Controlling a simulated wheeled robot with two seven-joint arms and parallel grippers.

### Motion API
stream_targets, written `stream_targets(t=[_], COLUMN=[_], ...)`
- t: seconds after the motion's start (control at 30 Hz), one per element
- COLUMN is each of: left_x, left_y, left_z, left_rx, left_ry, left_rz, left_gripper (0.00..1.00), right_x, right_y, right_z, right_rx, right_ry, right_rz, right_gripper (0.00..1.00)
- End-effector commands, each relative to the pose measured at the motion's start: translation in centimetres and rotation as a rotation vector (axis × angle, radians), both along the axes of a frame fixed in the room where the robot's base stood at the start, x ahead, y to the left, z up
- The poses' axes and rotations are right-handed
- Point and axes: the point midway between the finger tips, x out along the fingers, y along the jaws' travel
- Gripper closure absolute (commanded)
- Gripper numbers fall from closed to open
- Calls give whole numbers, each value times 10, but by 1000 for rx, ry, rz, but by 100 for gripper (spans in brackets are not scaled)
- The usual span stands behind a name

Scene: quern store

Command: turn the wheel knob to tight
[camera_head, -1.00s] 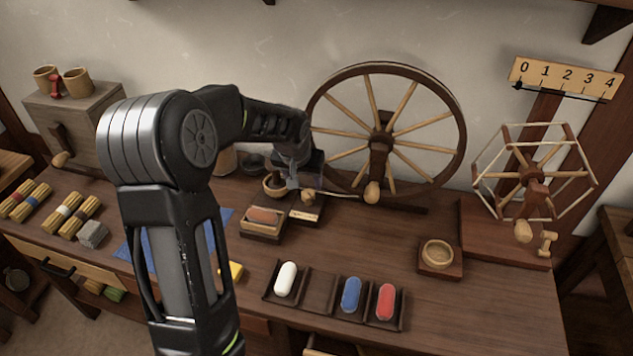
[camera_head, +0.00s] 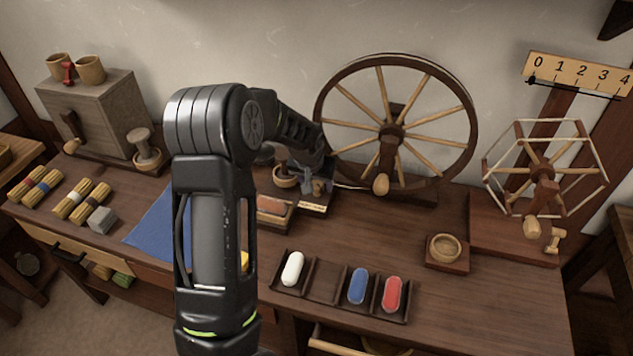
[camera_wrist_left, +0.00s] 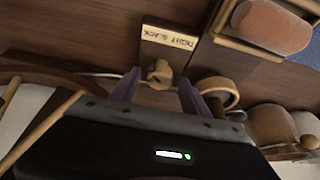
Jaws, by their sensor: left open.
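The wheel knob (camera_wrist_left: 160,72) is a small brown wooden knob beside a pale plate (camera_wrist_left: 168,45) lettered TIGHT and SLACK, at the foot of the big spoked wheel (camera_head: 394,128). My left gripper (camera_wrist_left: 159,80) is open, with one purple finger on each side of the knob in the wrist view. I cannot tell whether the fingers touch it. In the head view my left gripper (camera_head: 312,186) hangs over the knob's place and largely hides it. The knob's exact pointing is hard to read. My right gripper is not in view.
A wooden bowl (camera_wrist_left: 222,93) stands close beside the gripper. A block with a reddish pad (camera_head: 272,212) lies nearby. A tray (camera_head: 322,287) of white, blue and red pieces sits in front. The bench right of the tray is mostly clear.

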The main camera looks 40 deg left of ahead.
Motion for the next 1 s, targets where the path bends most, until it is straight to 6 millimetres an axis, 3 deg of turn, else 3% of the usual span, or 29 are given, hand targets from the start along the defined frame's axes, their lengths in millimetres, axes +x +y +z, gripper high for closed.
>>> stream_targets(t=[0.23,0.87,1.0], left_x=[0,0,0], left_y=[0,0,0], left_z=[-1,0,0], left_rx=[0,0,0], left_ry=[0,1,1], left_rz=[0,0,0], left_gripper=[46,98,100], right_x=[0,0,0], right_y=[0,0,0], right_z=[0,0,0], right_rx=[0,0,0], right_ry=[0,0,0], right_rz=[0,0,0], right_gripper=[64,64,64])
